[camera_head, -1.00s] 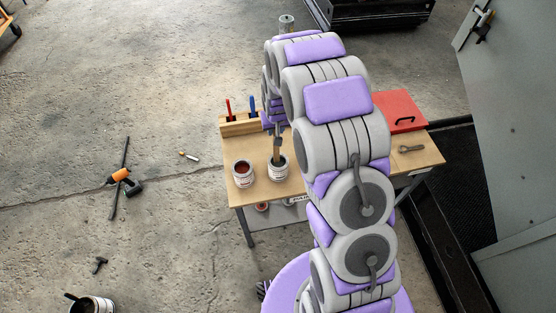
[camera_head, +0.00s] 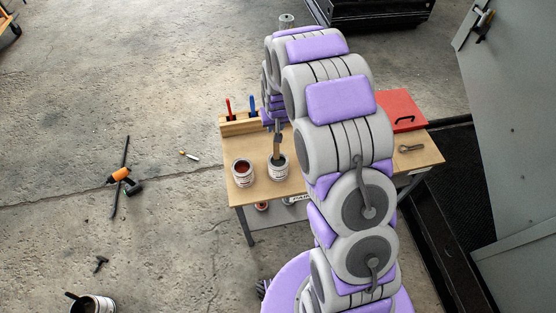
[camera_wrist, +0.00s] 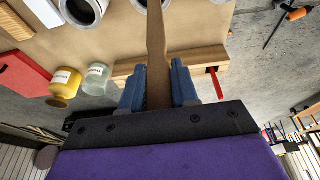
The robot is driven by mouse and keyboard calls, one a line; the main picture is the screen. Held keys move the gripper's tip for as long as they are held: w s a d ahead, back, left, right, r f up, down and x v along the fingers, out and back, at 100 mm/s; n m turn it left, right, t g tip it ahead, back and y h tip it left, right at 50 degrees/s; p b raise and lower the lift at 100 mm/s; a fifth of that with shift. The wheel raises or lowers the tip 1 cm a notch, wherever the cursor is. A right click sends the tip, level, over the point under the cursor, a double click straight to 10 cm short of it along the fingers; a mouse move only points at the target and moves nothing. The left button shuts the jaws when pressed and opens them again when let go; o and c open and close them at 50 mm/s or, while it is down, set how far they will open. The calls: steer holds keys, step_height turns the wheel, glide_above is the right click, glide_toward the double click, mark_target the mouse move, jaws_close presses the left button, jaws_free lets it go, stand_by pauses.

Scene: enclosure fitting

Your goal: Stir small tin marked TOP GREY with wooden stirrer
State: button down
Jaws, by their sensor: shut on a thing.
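My gripper (camera_wrist: 158,90) is shut on the wooden stirrer (camera_wrist: 157,50), a flat brown stick between its blue fingers. In the head view the stirrer (camera_head: 277,143) stands nearly upright, its lower end inside the right-hand small tin (camera_head: 279,174) with dark grey-green contents. My gripper is above that tin. The left-hand tin (camera_head: 243,179) beside it holds reddish-brown contents. Their label text is too small to read. The stirrer's immersed end is hidden, and my arm covers much of the table in the head view.
The wooden table (camera_head: 261,194) has a rack (camera_head: 240,127) with red and blue handled tools at its back left. A red case (camera_head: 398,112) and a small tool (camera_head: 411,149) lie right of my arm. A yellow jar (camera_wrist: 65,82) and a clear jar (camera_wrist: 97,78) stand near the rack.

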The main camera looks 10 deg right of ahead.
step_height(320, 180, up, 5)
steer(key=shift+p, duration=0.55)
steer(key=shift+s, duration=0.1)
stand_by(0.4)
